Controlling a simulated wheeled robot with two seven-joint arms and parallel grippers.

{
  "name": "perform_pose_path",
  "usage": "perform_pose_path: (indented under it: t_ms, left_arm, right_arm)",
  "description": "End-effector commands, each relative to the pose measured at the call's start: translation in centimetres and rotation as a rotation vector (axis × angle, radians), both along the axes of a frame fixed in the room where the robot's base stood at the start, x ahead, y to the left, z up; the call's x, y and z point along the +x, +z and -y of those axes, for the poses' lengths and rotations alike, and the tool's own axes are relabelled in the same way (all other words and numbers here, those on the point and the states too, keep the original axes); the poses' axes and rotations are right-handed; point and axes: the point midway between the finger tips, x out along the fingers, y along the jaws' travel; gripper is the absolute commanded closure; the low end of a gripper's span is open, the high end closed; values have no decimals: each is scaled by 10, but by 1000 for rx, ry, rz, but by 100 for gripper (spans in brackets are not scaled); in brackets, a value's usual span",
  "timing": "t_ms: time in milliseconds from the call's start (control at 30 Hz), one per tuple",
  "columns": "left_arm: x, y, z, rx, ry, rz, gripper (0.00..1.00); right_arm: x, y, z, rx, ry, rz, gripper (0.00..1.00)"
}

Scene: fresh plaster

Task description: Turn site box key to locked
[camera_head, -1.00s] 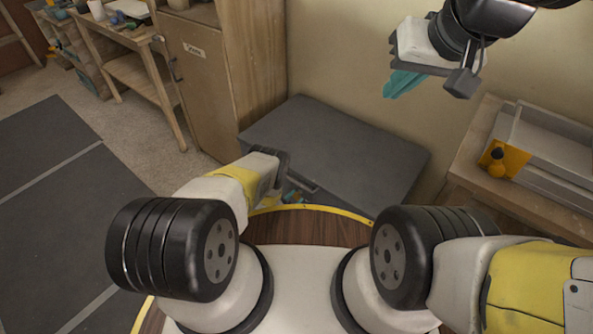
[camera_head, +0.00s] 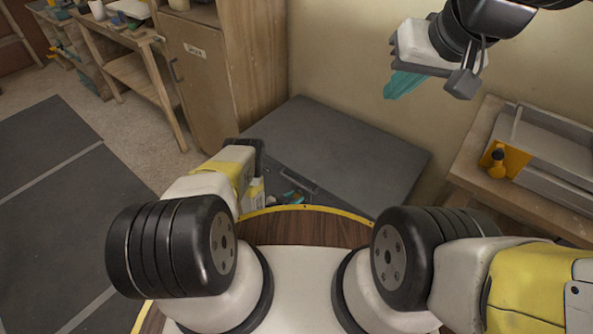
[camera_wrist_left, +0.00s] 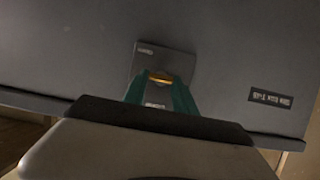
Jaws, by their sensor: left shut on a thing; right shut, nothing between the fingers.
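The site box (camera_head: 345,150) is a dark grey chest with a closed lid, standing against the wall ahead. Its front face also fills much of the left wrist view (camera_wrist_left: 230,60). There a grey lock plate (camera_wrist_left: 143,65) carries small labels too blurred to read. My left gripper (camera_head: 292,197) is at the box front, partly behind my own arm. In the left wrist view its teal fingers (camera_wrist_left: 160,86) are shut on the brass-orange key (camera_wrist_left: 160,77) at the plate. The key's exact angle is hard to tell. My right gripper (camera_head: 403,86) is raised at upper right, shut and empty.
A tan cabinet (camera_head: 195,85) stands left of the box. A dark mat (camera_head: 60,200) covers the floor at left. A dark label (camera_wrist_left: 270,99) is on the box face.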

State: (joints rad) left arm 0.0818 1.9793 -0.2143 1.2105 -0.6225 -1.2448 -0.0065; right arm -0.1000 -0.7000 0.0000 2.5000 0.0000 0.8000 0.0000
Motion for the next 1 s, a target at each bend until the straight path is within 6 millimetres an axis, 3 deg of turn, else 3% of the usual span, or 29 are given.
perform_pose_path:
  t_ms: [733,767,800,867,1000]
  left_arm:
    - [0,0,-1,-81,1,-60,100]
    - [0,0,-1,-81,1,-60,61]
    - [0,0,-1,-81,1,-60,54]
    - [0,0,-1,-81,1,-60,45]
    - [0,0,-1,-81,0,-58,45]
  right_arm:
    - [0,0,0,0,0,0,100]
    - [0,0,0,0,0,0,100]
    - [0,0,0,0,0,0,100]
    - [0,0,0,0,0,0,100]
    - [0,0,0,0,0,0,100]
